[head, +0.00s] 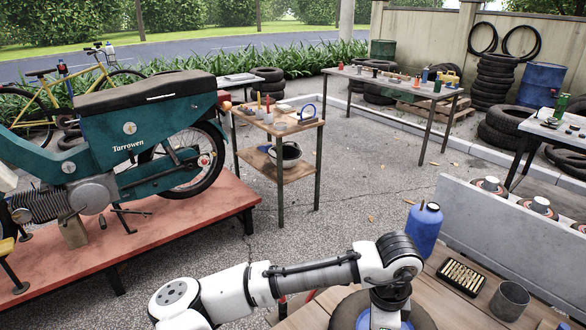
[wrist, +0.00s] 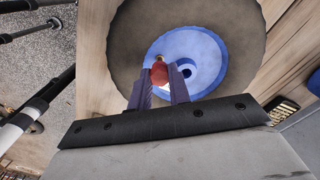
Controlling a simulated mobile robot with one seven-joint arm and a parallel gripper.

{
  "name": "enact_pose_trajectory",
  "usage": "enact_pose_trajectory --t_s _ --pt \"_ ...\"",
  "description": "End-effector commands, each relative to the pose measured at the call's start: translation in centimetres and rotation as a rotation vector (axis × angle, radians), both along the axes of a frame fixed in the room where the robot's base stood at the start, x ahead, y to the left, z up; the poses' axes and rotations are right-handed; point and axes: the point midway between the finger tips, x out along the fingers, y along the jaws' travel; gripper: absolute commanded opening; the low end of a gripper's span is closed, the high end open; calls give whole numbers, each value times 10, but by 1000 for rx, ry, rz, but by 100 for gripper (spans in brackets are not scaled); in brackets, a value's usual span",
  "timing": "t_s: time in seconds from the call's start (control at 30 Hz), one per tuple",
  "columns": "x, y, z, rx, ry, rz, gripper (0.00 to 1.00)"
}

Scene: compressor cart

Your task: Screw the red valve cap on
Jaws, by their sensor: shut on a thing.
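In the wrist view my gripper (wrist: 159,80) is shut on the small red valve cap (wrist: 159,72), held between its two purple fingertips. Just beyond the cap a small brass-coloured tip, probably the valve stem (wrist: 158,58), shows against the blue wheel hub (wrist: 205,55). I cannot tell whether cap and stem touch. The hub has a dark round hole right of the cap. A grey-brown tyre (wrist: 245,20) surrounds it. In the head view the tyre (head: 345,312) lies on the wooden bench, under my wrist, which hides the cap and fingertips.
On the bench a blue bottle (head: 424,230) stands behind my wrist. A black tray of brass pieces (head: 461,262) and a grey metal cup (head: 509,300) stand to the right. A grey panel (head: 500,235) edges the bench. A teal moped (head: 130,140) stands on a red platform at left.

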Motion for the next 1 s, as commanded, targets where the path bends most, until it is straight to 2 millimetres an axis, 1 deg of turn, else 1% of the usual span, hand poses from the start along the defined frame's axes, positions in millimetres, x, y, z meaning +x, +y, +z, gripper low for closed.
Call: enact_pose_trajectory --t_s 0.23,0.5,0.6,0.77,0.8,0.93,0.97,1.0 --pt "0 0 0 0 0 -15 0" --pt "0 0 0 0 0 -249 0" --pt "0 0 0 0 0 -279 0" --pt "0 0 0 1 0 -279 0" --pt "0 0 0 1 0 -279 24" --pt "0 0 0 1 0 -278 41" --pt "0 0 0 1 0 -278 44" --pt "0 0 0 1 0 -278 44"
